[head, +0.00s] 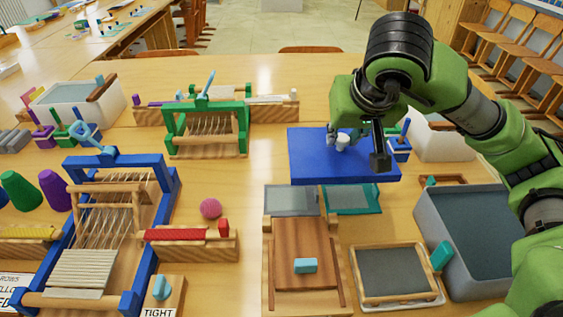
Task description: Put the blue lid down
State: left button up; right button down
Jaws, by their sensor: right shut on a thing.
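The blue lid (310,164) is a wide flat slab at the centre right, roughly level, with a pale knob near its middle. My right gripper (342,141) is at this knob, shut on the lid. My wrist and a dark part of the gripper hang over the lid's right half and hide some of it. I cannot tell whether the lid's underside touches the table or is a little above it. My left gripper is out of view.
A grey open tub (470,245) stands at the right. Framed screens (395,272) and a wooden press (305,240) lie in front of the lid. A green loom (208,128) and a blue loom (75,240) stand to the left. Bare table (270,85) shows behind.

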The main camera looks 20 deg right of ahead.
jog(key=w+d+f, duration=0.1)
jog(key=w, duration=0.1)
jog(key=w+d+f, duration=0.1)
jog(key=w, duration=0.2)
jog(key=w+d+f, duration=0.2)
jog(key=shift+w, duration=0.2)
jog(key=x, duration=0.5)
jog(key=d+b+x, duration=0.1)
jog(key=x, duration=0.1)
jog(key=shift+w+d+r, duration=0.1)
jog(key=shift+w, duration=0.4)
notch_tip(320, 180, down, 3)
jog(key=shift+w+r, duration=0.15)
jog(key=shift+r, duration=0.05)
jog(key=shift+d+f, duration=0.1)
jog(key=shift+f, duration=0.3)
pick_arm(q)
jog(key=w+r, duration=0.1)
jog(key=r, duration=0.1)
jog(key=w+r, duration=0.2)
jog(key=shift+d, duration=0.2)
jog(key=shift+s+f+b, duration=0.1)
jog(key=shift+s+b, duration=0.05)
jog(key=shift+b, duration=0.15)
